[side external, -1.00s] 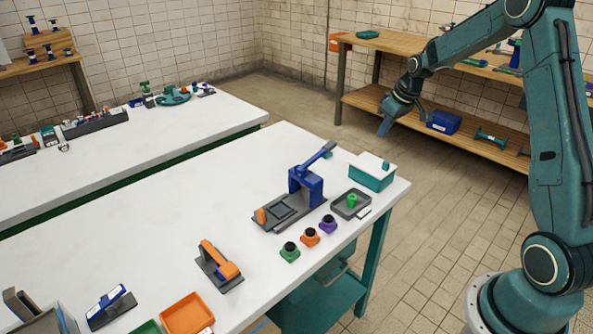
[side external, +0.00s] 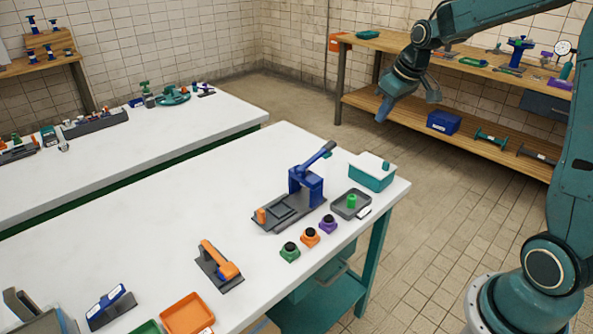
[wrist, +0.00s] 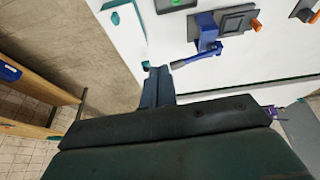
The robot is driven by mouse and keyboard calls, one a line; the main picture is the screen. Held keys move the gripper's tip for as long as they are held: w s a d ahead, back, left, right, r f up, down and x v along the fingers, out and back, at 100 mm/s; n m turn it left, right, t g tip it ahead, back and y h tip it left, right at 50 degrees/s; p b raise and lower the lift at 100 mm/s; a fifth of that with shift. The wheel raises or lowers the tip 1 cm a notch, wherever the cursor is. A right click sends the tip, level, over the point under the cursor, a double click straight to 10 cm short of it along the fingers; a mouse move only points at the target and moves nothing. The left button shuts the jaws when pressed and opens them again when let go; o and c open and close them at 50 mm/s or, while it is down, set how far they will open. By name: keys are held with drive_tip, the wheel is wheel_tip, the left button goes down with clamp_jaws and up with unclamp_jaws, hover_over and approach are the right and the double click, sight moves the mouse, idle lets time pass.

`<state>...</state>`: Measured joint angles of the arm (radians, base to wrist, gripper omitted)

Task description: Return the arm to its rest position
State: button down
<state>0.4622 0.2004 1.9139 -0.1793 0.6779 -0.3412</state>
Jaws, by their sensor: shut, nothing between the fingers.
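My gripper (side external: 383,108) is in the side external view at the upper right, held in the air in front of the wooden shelf and beyond the far right corner of the white table (side external: 150,235). Its fingers point down and are shut with nothing between them. In the wrist view my gripper (wrist: 158,72) shows its closed fingers in front of the table's edge. My arm reaches in from the right, raised and clear of the table.
A blue lever press (side external: 306,186), a teal box with a white lid (side external: 372,176) and a grey tray (side external: 351,204) stand near the table's right end. The wooden shelf (side external: 470,122) holds a blue bin (side external: 443,122) and several tools. The floor between is clear.

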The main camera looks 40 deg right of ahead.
drive_tip(key=s+a+r, duration=0.6)
drive_tip(key=s+a, duration=0.4)
drive_tip(key=a, duration=0.1)
drive_tip(key=s+a, duration=0.2)
drive_tip(key=s, duration=0.5)
drive_tip(key=s+a+t, duration=0.1)
drive_tip(key=s+a, duration=0.2)
drive_tip(key=s, duration=0.4)
drive_tip(key=shift+a+f, duration=0.3)
drive_tip(key=shift+s, duration=0.1)
